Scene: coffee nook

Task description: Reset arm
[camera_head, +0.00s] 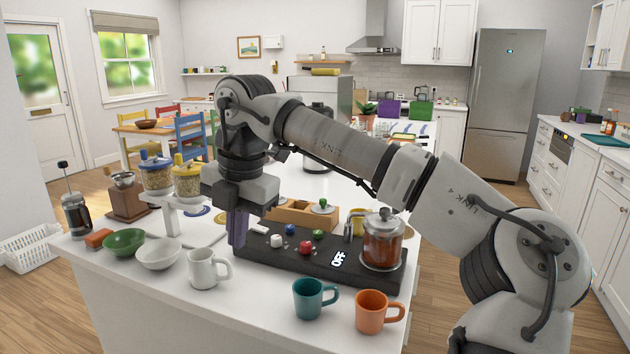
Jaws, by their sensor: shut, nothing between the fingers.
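My arm reaches in from the lower right, arches over the counter and bends down at the wrist. My gripper (238,243) points down, shut and empty. Its fingertips show at the left end of a black panel (292,268) that reads "OFF". I cannot tell whether they touch the panel or hang just above it. The panel carries small knobs, white, blue, red and green, and a glass pot of brown liquid (382,244) at its right end.
In front stand a white mug (203,268), a teal mug (310,298) and an orange mug (376,312). Left are a white bowl (158,253), a green bowl (124,242), a French press (74,212) and a jar dispenser (157,175). A wooden tray (290,213) lies behind the panel.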

